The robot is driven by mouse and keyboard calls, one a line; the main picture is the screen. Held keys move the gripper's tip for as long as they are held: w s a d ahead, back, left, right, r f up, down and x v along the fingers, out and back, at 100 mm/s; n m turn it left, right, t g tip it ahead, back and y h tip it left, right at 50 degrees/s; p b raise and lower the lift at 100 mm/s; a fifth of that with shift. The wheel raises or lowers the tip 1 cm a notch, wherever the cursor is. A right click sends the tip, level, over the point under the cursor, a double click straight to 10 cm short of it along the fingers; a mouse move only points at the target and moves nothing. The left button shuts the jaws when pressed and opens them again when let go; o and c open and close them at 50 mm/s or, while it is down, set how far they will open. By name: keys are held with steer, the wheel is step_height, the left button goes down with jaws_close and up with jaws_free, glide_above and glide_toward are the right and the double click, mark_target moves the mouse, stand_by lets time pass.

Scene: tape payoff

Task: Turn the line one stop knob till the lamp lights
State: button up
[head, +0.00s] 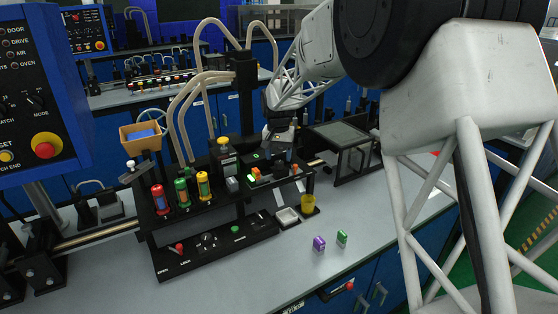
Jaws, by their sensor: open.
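My gripper (280,138) is open above the back right part of the black bench fixture (160,223); its fingers are small and partly lost against dark parts. The fixture's low front panel carries a red-topped knob or lever (179,248), a dark round dial (208,241) and a green button (235,229). My gripper is behind and above this panel, apart from it. I cannot read which control is the line one stop knob. A small green light or cap (254,155) shows below my gripper; I cannot tell whether it is the lamp.
Red, green and yellow cylinders (182,192) stand on the fixture. A yellow cup (308,204) and white tray (287,217) sit to its right. Purple (319,243) and green (342,238) blocks lie on the grey bench. A blue control box (40,90) fills the upper left.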

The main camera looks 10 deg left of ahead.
mark_target(280, 163)
steer(key=shift+r, duration=2.5)
steer(key=shift+s+d+r, duration=0.15)
steer(key=shift+d+r, duration=0.05)
steer(key=shift+d, duration=0.1)
steer(key=s+d+r+t, duration=0.1)
steer(key=s+d+r, duration=0.4)
steer(key=s+d, duration=0.55)
steer(key=s+d+r, duration=0.5)
steer(key=s+d, duration=0.3)
steer(key=d, duration=0.6)
steer(key=s+d+f, duration=0.2)
steer(key=s+d, duration=0.3)
steer(key=s, duration=0.4)
steer(key=s+d+f+t, duration=0.1)
steer(key=s+d, duration=0.4)
steer(key=s, duration=0.5)
steer(key=s+d+f+m, duration=0.1)
steer(key=s+d+f, duration=0.2)
steer(key=s, duration=0.7)
steer(key=shift+d+f+t, duration=0.25)
steer(key=shift+d+t, duration=0.05)
steer(key=shift+d, duration=0.95)
